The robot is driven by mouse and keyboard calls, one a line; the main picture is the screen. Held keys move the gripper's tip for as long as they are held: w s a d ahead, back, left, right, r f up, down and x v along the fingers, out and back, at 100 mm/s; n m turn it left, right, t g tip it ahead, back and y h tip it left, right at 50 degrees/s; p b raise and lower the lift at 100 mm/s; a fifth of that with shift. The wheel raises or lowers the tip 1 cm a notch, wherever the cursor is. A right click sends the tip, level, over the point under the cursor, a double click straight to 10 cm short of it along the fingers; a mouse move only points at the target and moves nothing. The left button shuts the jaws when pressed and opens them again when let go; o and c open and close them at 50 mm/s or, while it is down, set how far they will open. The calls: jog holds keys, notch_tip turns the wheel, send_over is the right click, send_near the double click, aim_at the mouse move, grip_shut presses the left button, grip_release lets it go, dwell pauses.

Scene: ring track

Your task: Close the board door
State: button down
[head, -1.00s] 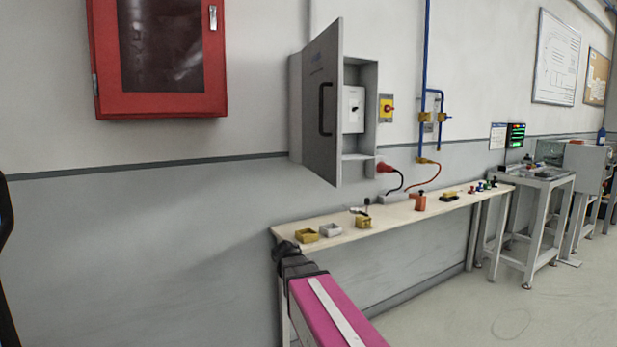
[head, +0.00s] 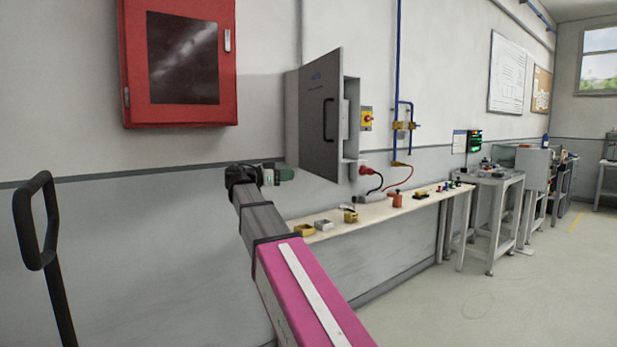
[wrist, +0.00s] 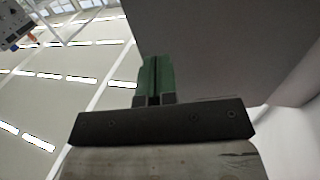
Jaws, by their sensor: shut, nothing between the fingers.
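The board door (head: 321,115) is a grey panel with a dark handle (head: 329,119). It stands swung out from the grey wall box (head: 352,110), and a gap shows between its free edge and the box. My gripper (head: 284,175) is at the lower left of the door, close to the box's lower left corner. In the wrist view its green fingers (wrist: 155,78) are together with nothing between them. A large grey surface, probably the door or box (wrist: 215,45), fills the upper right there. I cannot tell whether the fingers touch it.
A red cabinet (head: 180,62) hangs on the wall to the left. A narrow shelf (head: 375,212) with small parts runs below the box. A red plug (head: 367,170) sits under the box. A black cart handle (head: 40,220) stands at the left.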

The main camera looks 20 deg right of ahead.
aim_at(330, 172)
jog(key=d, duration=0.9)
jog(key=w+d, duration=0.1)
jog(key=d, duration=0.3)
jog(key=shift+d+f, duration=0.1)
jog(key=shift+d, duration=0.2)
jog(key=shift+d, duration=0.1)
